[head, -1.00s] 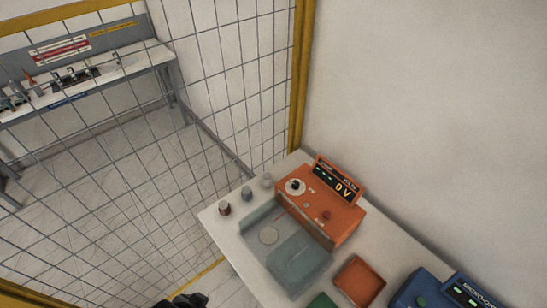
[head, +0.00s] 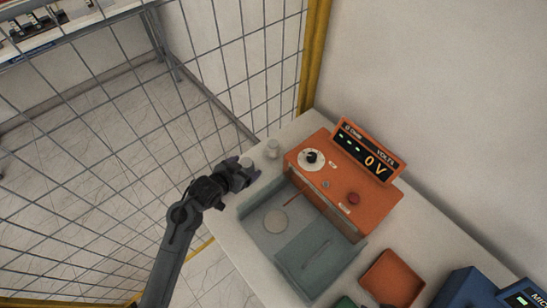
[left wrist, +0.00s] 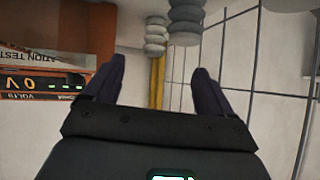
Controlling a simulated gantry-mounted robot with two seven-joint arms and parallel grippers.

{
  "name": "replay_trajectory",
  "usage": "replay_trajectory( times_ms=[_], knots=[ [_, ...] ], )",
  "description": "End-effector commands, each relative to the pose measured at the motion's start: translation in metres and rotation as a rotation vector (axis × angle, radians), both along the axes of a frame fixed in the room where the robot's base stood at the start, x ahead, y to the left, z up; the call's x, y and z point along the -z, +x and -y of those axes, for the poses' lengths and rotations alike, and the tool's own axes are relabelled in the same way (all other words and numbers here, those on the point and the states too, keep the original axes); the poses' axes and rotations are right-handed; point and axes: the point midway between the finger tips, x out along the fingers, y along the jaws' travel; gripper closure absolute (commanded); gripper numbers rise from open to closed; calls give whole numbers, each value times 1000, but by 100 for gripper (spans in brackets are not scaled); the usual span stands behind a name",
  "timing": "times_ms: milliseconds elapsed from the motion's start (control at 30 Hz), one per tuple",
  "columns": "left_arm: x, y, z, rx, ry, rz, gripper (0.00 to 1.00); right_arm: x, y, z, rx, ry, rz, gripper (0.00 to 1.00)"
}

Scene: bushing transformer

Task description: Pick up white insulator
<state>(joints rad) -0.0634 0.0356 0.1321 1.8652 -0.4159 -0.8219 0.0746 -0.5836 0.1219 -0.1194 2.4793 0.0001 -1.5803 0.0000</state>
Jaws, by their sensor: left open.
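The white insulator (head: 272,148) stands upright on the table's far left corner, beside the orange tester. It also shows in the left wrist view (left wrist: 156,36), upside down, ahead of the gap between my fingers. A grey insulator (head: 247,162) stands just left of it, partly hidden by my left gripper (head: 250,174); it shows darker in the left wrist view (left wrist: 186,24). My left gripper is open and empty, its fingers (left wrist: 157,82) apart and short of both. A brownish piece (left wrist: 286,5) shows at the wrist view's top right; my arm hides that spot in the head view.
The orange tester (head: 340,185) reads 0 V, close to the white insulator's right. A grey-green tray (head: 320,250) with a round pale disc (head: 276,222) lies in front. An orange tray (head: 393,278) and blue device (head: 468,290) stand right. A wire fence (head: 100,130) rises behind.

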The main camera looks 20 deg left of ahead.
Motion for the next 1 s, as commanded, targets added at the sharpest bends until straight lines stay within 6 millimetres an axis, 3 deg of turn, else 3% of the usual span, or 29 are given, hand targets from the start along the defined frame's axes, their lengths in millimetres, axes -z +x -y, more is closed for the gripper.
replay_trajectory(
  times_ms=[33, 200, 700, 1000],
  knots=[
    [22, 19, 0, 12, -25, 45, 16, 29, 0, 0, -1, -1, -1, 57],
    [28, 54, 4, 46, -93, 149, 16, 51, 0, 0, -1, -1, -1, 57],
    [44, 108, 19, 66, -133, 199, 16, 62, 2, 0, -1, 1, 5, 57],
    [49, 123, 25, 65, -131, 200, 16, 62, 2, -1, 1, 3, 6, 57]
  ],
)
